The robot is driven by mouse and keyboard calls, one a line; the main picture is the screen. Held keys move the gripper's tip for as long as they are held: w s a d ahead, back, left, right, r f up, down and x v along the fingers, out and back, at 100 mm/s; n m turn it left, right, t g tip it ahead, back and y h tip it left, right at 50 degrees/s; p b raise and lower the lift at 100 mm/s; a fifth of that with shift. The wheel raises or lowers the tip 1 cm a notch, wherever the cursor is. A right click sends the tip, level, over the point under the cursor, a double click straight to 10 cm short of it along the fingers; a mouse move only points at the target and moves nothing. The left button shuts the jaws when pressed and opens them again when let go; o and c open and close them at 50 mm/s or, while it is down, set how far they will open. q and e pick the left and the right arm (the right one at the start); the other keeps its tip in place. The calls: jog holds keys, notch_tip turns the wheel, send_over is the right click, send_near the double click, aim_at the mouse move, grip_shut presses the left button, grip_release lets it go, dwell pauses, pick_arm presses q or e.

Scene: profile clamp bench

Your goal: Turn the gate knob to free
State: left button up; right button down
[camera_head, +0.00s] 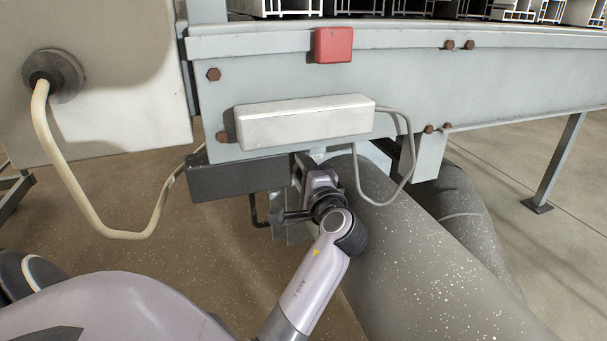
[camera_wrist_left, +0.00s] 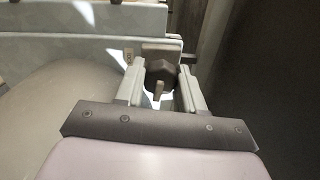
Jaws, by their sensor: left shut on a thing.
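The gate knob (camera_wrist_left: 161,72) is a dark, many-sided knob with a small lighter pointer on its lower front. It shows in the left wrist view, in front of a brownish plate (camera_wrist_left: 160,47). My left gripper (camera_wrist_left: 161,66) has one pale finger on each side of the knob and is shut on it. In the head view, my left gripper (camera_head: 306,172) reaches under the bench edge, below the white box, and the knob is hidden there. I cannot read the knob's setting. My right gripper is not in view.
The grey bench side carries a red block (camera_head: 333,45) and a white box (camera_head: 305,122) with a grey cable (camera_head: 408,150). A dark box (camera_head: 235,178) sits left of the gripper. Large grey speckled tubes (camera_head: 420,235) lie close on its right. A cream cable (camera_head: 105,232) hangs at left.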

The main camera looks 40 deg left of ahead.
pick_arm(q)
jog(key=shift+n, duration=0.7)
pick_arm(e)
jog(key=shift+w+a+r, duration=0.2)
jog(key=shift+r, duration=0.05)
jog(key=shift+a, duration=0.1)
pick_arm(q)
jog(key=o, duration=1)
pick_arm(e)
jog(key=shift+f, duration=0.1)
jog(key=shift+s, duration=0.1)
